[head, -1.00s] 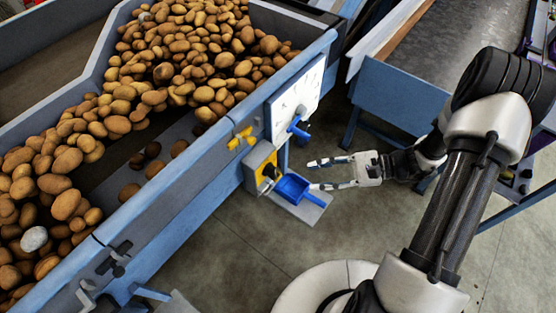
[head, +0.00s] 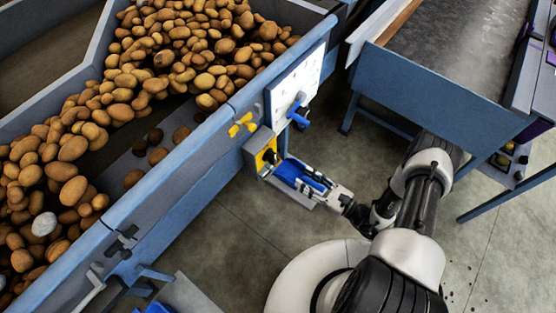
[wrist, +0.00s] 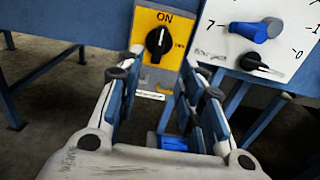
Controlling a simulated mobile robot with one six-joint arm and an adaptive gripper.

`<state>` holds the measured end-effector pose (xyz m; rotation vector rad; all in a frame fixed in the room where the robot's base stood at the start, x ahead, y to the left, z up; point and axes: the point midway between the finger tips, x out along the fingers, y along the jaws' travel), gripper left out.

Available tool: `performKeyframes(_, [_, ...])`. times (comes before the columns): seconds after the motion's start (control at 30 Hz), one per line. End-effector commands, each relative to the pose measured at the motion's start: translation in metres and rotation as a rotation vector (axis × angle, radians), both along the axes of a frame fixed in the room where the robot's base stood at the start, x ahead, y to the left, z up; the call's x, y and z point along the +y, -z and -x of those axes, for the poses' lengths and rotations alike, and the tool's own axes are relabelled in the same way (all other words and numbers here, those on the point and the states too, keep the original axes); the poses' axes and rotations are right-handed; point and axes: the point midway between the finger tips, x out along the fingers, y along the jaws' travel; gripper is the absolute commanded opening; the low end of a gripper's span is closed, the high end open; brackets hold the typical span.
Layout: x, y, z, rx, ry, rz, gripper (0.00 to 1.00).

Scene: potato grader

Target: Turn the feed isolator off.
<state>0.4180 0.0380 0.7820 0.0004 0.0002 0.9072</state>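The feed isolator is a black rotary knob on a yellow plate. In the wrist view the knob (wrist: 158,42) sits just below the word ON, with its pale mark upright toward that word. The yellow isolator plate also shows in the head view (head: 266,154) on the side of the grader, below the white panel. My gripper (head: 302,180) is open and empty. In the wrist view its fingers (wrist: 160,82) point toward the plate, one on each side below the knob, apart from it.
A yellow wing knob (head: 240,125) is to the left. Potatoes fill the hopper above.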

Motion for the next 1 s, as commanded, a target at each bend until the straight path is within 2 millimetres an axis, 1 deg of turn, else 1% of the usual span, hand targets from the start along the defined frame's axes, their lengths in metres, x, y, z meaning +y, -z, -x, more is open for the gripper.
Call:
performKeyframes(0.03, [0.011,0.001,-0.005,-0.001,-0.009,0.001,0.35])
performKeyframes(0.3, [0.057,0.001,-0.041,-0.002,-0.009,0.000,0.35])
performKeyframes(0.5, [0.083,0.000,-0.064,-0.003,-0.005,0.001,0.35])
performKeyframes(0.7, [0.097,0.000,-0.074,-0.001,-0.002,0.001,0.35])
performKeyframes(1.0, [0.099,0.000,-0.076,0.000,-0.001,0.000,0.35])
